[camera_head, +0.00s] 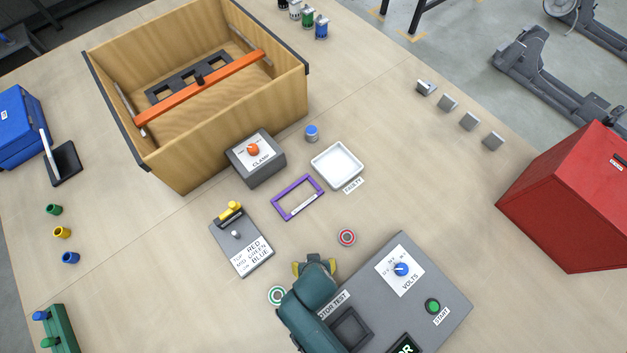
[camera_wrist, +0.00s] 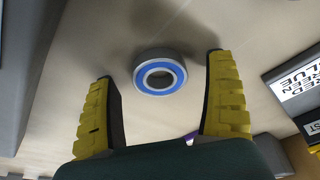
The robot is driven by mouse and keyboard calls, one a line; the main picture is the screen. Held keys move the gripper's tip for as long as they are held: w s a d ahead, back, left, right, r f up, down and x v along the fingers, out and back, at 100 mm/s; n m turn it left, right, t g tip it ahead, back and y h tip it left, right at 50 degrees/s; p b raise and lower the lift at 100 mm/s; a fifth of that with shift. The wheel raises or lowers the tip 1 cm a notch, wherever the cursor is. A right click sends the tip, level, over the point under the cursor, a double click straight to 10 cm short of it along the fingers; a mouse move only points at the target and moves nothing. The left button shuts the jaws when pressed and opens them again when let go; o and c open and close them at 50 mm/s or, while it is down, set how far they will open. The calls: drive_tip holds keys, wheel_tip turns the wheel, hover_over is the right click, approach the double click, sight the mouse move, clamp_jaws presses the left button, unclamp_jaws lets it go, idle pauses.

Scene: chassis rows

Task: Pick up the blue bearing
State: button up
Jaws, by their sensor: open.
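The blue bearing (camera_wrist: 139,77), a metal ring with a blue face and an open centre, lies flat on the table in the wrist view. It shows between and just beyond my yellow fingertips, with a gap on each side. My gripper (camera_wrist: 160,66) is open and empty, pointing down at it. In the head view my gripper (camera_head: 314,264) is low over the table, and its hand and arm hide the blue bearing. A red-ringed bearing (camera_head: 347,237) lies to its upper right and a green-ringed bearing (camera_head: 277,295) to its lower left.
The motor test box (camera_head: 447,300) stands close on the right. A lever box labelled red, green, blue (camera_head: 240,245) stands to the left. A purple frame (camera_head: 279,202), a white faulty tray (camera_head: 337,166) and a clamp box (camera_head: 257,165) lie farther back.

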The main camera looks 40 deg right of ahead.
drive_tip(key=c, duration=1.4)
wheel_tip(320, 180, up, 10)
drive_tip(key=p, duration=0.2)
drive_tip(key=shift+p, duration=0.35)
drive_tip(key=shift+r+p, duration=0.15)
drive_tip(key=shift+p, duration=0.35)
